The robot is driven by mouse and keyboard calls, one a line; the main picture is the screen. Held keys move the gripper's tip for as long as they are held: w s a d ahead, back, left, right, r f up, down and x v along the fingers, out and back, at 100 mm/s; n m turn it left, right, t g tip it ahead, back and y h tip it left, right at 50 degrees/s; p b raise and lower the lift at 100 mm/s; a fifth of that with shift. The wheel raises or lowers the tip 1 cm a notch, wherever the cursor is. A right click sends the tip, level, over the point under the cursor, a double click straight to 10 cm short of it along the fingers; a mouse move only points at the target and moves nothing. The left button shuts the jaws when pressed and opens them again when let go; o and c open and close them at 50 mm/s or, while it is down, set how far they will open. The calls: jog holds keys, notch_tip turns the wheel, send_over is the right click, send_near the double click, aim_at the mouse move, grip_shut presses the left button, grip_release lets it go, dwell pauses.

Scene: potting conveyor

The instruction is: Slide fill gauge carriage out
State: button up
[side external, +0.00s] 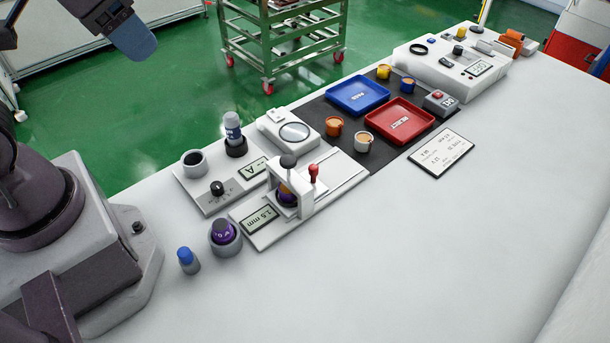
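The fill gauge (307,195) stands left of centre on the white table. It has a long white base plate, a white arch and a display (260,219) that seems to read 2.5 mm. A grey knob (288,161) tops the arch, and a red-knobbed handle (314,172) stands just right of it. A small purple and orange item sits under the arch, partly hidden by it. I cannot tell which part is the carriage or how far it slides. My arm shows at the upper left with a blue end part, away from the gauge; no gripper fingers are visible.
A purple-topped item in a grey cup (224,236) and a blue-capped vial (188,260) stand left of the gauge. A panel with a dial (217,188) and a round-plate scale (292,131) are behind. Blue (358,111) and red (378,132) trays lie beyond. The table front is clear.

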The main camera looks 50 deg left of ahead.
jog(key=w+d+f+g, duration=0.45)
jog(key=w+f, duration=0.25)
jog(key=w, duration=0.3)
jog(key=n, duration=0.6)
send_near(314, 167)
jog(key=shift+g+y, duration=0.25)
jog(key=shift+y, duration=0.05)
notch_tip(314, 167, down, 9)
jog(key=shift+w+d+f, duration=0.1)
jog(key=shift+w+f, duration=0.05)
jog(key=shift+c, duration=0.4)
